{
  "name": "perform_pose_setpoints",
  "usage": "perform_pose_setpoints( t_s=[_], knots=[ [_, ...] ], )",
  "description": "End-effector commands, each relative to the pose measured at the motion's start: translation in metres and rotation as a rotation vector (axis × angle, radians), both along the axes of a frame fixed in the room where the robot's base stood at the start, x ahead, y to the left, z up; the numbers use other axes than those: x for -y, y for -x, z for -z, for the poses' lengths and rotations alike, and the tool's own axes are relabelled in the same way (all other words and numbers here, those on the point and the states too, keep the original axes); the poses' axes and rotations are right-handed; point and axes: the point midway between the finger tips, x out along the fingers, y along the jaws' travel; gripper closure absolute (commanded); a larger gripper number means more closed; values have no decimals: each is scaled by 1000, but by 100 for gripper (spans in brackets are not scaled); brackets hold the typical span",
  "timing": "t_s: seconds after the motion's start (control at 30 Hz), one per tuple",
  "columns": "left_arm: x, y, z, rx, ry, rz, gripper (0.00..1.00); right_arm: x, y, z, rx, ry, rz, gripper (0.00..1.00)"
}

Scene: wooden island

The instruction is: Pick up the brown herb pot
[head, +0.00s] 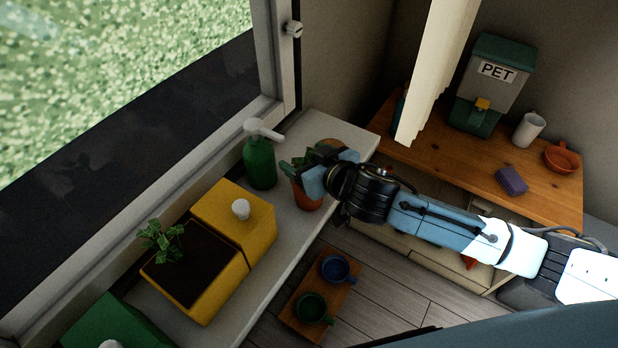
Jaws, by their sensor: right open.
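The brown herb pot (307,198) stands on the pale windowsill ledge, near its right edge, with green leaves (291,166) above its rim. My right gripper (318,176) reaches in from the right at the pot. Its blue fingers are open at the pot's upper right part and cover some of the rim and leaves. I cannot tell whether the fingers touch the pot. My left gripper is not in view.
A green pump bottle (259,163) stands close left of the pot. A yellow planter box (222,270) with a seedling is nearer on the ledge (280,235). A wooden tray (298,304) with two cups lies below. A wooden counter (455,165) is at the right.

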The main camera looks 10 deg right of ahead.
Motion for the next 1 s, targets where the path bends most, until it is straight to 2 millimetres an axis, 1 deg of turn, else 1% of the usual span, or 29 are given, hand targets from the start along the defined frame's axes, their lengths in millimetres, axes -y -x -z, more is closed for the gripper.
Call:
perform_pose_setpoints(
  t_s=[0.1,0.37,0.9,0.93,1.0],
  knots=[
    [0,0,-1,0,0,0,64,-3,-8,4,0,0,0,26],
    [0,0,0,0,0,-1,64,-4,-9,5,-1,-1,-1,26],
    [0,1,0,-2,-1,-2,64,-4,-9,5,-1,0,0,97],
    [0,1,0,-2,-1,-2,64,-4,-9,4,1,-1,-1,99],
    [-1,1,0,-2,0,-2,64,-4,-9,4,1,-1,-1,99]
  ],
)
